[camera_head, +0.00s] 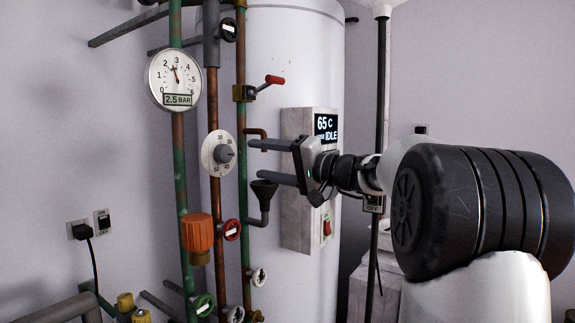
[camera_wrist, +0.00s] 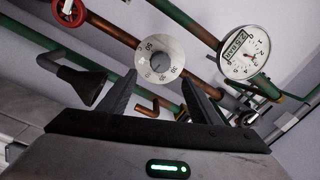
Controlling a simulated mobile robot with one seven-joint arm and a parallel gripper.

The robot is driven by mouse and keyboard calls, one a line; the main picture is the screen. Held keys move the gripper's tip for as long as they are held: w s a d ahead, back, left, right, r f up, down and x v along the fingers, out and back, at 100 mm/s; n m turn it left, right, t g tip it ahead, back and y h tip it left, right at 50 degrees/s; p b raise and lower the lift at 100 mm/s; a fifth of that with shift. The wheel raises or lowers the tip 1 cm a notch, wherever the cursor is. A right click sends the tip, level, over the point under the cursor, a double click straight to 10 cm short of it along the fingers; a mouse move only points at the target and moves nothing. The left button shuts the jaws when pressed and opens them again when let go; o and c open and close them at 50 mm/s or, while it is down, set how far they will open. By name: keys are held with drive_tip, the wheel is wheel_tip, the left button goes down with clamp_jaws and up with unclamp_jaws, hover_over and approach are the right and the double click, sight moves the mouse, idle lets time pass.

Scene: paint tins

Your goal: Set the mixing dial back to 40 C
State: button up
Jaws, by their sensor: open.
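The mixing dial (camera_head: 208,152) is a white disc with a grey knob (camera_head: 224,154) on a copper pipe, left of my gripper in the head view. Numbers such as 30 and 50 show on its rim; I cannot tell the exact setting. In the wrist view the dial (camera_wrist: 146,50) lies ahead, between and beyond the fingertips. My gripper (camera_head: 252,162) is open and empty, its two fingers one above the other in the head view, pointing at the dial with a gap left. In the wrist view my gripper (camera_wrist: 160,82) shows both fingers apart, not touching the knob.
A control box (camera_head: 297,225) on the white tank shows 65 C and IDLE. A dark funnel (camera_head: 264,190) and a red-handled valve (camera_head: 272,80) sit close to my fingers. A pressure gauge (camera_head: 172,72) reads 2.5 BAR. An orange valve knob (camera_head: 196,233) is below the dial.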

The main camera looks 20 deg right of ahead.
drive_tip(key=v, duration=0.7)
